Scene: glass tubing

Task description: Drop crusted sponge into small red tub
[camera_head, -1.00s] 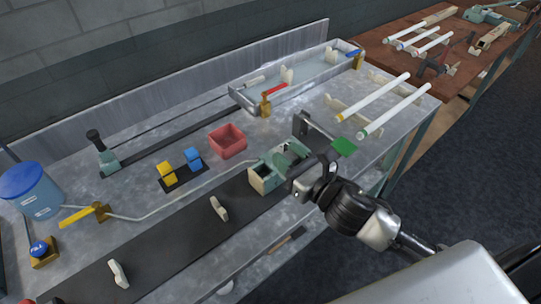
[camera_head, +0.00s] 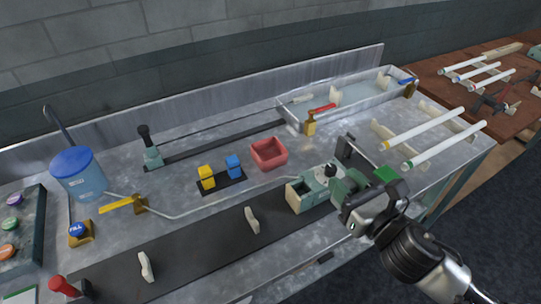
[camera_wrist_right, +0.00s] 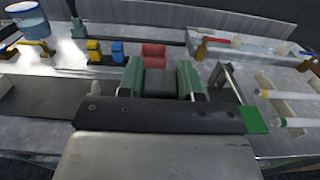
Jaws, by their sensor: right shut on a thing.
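The small red tub (camera_head: 269,153) stands open on the metal bench, and it also shows at the top middle of the right wrist view (camera_wrist_right: 153,52). My right gripper (camera_head: 347,190) is low over the bench, to the right of and nearer than the tub. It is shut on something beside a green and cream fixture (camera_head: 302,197). The held thing is mostly hidden by the fingers and fixture. In the right wrist view a dark grey shape shows between two green pieces. I cannot make out the sponge's crust anywhere. My left gripper is out of view.
A blue-lidded tub (camera_head: 80,175) stands at the left. Yellow and blue blocks (camera_head: 220,172) sit left of the red tub. A metal tray (camera_head: 350,105) and white tubes (camera_head: 430,130) lie behind and right.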

